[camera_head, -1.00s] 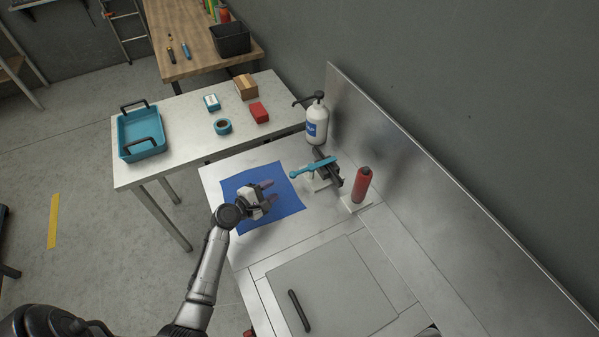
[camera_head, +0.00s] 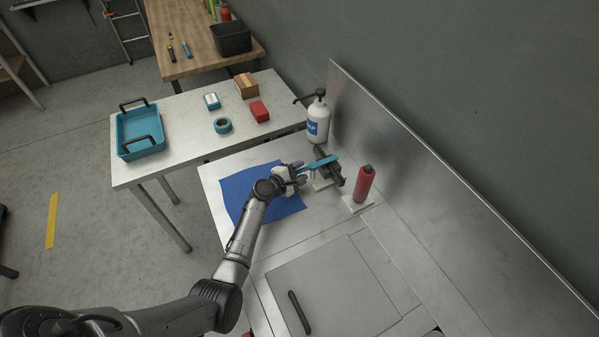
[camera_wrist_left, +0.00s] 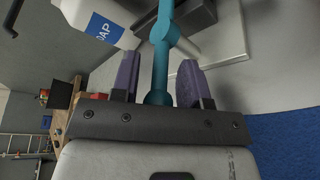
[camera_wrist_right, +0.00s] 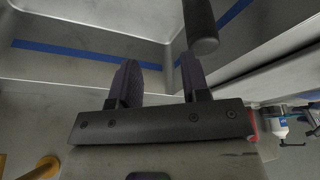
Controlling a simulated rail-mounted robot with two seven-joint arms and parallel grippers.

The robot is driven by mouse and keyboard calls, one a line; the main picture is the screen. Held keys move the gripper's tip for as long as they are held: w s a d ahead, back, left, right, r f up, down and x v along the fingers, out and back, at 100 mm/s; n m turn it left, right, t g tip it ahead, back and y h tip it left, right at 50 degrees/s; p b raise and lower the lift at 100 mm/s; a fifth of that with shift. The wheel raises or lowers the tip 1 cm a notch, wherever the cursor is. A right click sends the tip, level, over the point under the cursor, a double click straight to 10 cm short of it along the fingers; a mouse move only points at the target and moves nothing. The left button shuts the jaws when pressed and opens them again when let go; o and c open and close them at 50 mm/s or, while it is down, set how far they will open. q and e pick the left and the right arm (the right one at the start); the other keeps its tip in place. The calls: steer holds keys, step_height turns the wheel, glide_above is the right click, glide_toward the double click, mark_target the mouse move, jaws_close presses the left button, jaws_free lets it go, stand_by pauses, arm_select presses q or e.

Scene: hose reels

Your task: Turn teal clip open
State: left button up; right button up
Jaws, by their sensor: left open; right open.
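The teal clip (camera_head: 324,162) lies across a dark holder (camera_head: 330,170) on the metal counter in the head view. My left gripper (camera_head: 303,173) is open at the clip's near end. In the left wrist view the teal clip (camera_wrist_left: 161,55) runs between the two purple fingers of my left gripper (camera_wrist_left: 159,80), with gaps visible on both sides. The clip's near end is partly hidden by the gripper body. My right gripper (camera_wrist_right: 164,82) is open in the right wrist view, with nothing between its fingers; it is not seen in the head view.
A white soap bottle (camera_head: 318,122) stands behind the clip, and a red cylinder (camera_head: 364,184) stands to its right. A blue mat (camera_head: 235,190) lies under my left arm. A dark rounded bar (camera_wrist_right: 200,25) is just beyond my right fingers.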

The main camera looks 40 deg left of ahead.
arm_select(q)
steer(key=shift+w, duration=0.1)
jaws_close()
stand_by(0.4)
